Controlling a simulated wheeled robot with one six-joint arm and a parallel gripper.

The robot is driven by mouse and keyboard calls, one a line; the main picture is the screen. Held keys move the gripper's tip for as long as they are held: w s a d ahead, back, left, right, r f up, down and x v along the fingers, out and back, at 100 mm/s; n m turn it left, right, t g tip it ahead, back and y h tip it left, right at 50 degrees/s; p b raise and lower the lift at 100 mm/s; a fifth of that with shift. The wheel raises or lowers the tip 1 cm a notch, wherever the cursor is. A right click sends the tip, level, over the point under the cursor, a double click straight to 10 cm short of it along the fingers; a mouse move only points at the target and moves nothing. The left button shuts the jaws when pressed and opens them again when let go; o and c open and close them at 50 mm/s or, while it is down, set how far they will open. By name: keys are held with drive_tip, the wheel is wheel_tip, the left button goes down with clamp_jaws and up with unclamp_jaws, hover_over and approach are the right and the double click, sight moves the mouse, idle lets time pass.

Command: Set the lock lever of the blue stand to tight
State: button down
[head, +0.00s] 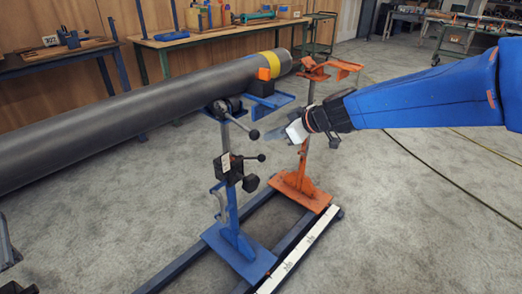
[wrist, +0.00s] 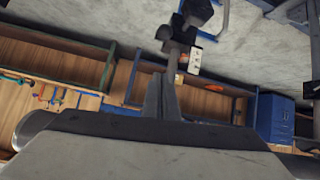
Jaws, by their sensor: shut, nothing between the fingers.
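The blue stand (head: 230,205) stands upright under the grey pipe (head: 130,108), its foot on the rail. An upper lever with a black ball knob (head: 254,134) slants down to the right from the stand's head. A lower lever with a ball knob (head: 261,157) sticks out right from the black clamp block (head: 228,167) on the post. I cannot tell which one is the lock lever, or its setting. My gripper (head: 270,135) is shut and empty, its tips just right of the upper knob in the picture; contact is unclear. Its fingers (wrist: 163,82) show in the wrist view.
An orange stand (head: 302,180) stands close behind, right of the blue one. The pipe has a yellow band (head: 266,65), with an orange block (head: 263,74) beside it. Benches line the wall. Grey floor (head: 400,220) at the right is mostly clear except for cables.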

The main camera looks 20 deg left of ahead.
sight(261, 155)
drive_tip(key=x, duration=0.3)
drive_tip(key=f+x, duration=0.1)
drive_tip(key=x, duration=0.2)
drive_tip(key=d+x, duration=0.1)
drive_tip(key=x, duration=0.2)
drive_tip(key=shift+s+d+f, duration=0.1)
drive_tip(key=shift+f, duration=0.3)
drive_tip(key=shift+s+d+f, duration=0.15)
drive_tip(key=shift+d+f, duration=0.4)
drive_tip(key=shift+d, duration=0.1)
